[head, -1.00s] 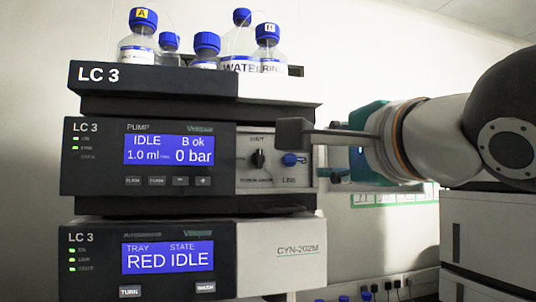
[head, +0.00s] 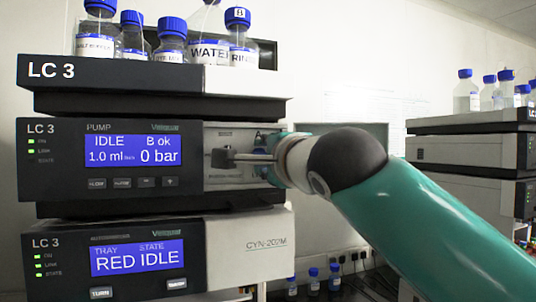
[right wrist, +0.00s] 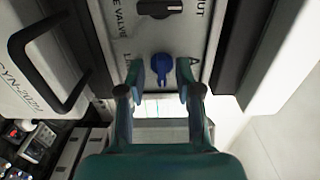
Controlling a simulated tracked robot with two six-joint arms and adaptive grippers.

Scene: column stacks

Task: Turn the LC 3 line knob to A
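The blue line knob (right wrist: 161,70) is on the pale panel of the LC 3 pump in the right wrist view. A letter A is printed to its right, partly beside a finger. My right gripper (right wrist: 160,64) is open, with one finger on each side of the knob and gaps showing between. In the head view, my right gripper (head: 235,158) is in front of the pump panel and hides the knob. The LC 3 pump (head: 110,160) display reads IDLE, B ok, 1.0 ml and 0 bar. My left gripper is not in view.
A black knob (right wrist: 158,9) sits above the blue one in the wrist view. A black handle (right wrist: 45,60) juts out at left. Solvent bottles (head: 170,40) stand on top of the stack. Another stack (head: 470,150) stands at right.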

